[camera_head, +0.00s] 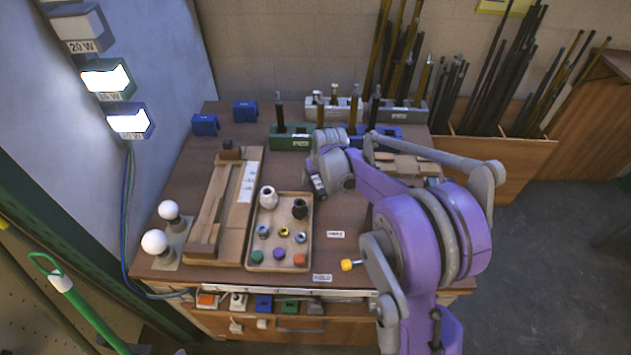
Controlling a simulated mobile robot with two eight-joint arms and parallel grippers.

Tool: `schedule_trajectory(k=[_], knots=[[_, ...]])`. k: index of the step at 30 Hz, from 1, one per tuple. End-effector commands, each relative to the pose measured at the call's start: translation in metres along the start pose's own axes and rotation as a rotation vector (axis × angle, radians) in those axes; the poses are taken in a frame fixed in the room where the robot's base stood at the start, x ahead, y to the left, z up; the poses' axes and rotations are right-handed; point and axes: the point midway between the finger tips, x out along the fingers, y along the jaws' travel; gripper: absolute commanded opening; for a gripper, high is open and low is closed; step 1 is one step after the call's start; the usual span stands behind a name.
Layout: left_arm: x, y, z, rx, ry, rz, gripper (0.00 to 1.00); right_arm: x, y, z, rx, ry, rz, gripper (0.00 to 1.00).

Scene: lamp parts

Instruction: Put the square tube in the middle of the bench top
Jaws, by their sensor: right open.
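Several short tubes stand upright in holder blocks at the back of the bench top (345,212). One dark tube (279,108) stands in the green block (290,139). Another dark tube (375,105) stands at the blue block (388,133). They are too small for me to tell which one is square. My right gripper (318,187) is over the middle of the bench, right of the parts tray, pointing down. It is open, and I see nothing held in it. My purple right arm hides part of the bench's right side. My left gripper is out of view.
A tray (308,222) holds sockets and coloured caps. A wooden jig (213,212) lies left of it, with two bulbs (155,242) at the left edge. Wooden pieces (405,166) lie behind my arm. Bare bench shows around the white labels (336,235).

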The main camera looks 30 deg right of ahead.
Motion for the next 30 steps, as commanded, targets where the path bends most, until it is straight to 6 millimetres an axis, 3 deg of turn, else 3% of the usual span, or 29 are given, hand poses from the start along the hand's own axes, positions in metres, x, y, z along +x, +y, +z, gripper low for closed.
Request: schedule_trajectory(k=[8,20,30], knots=[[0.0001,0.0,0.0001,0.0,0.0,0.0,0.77,0.0034,0.0,0.0001,0.0,0.0,0.0,0.72],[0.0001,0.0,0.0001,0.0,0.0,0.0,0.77,0.0031,0.0001,0.0001,0.001,0.0,0.0,0.01],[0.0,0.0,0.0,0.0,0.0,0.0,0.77,0.0023,0.0002,-0.0002,0.001,0.001,0.0,0.0]])
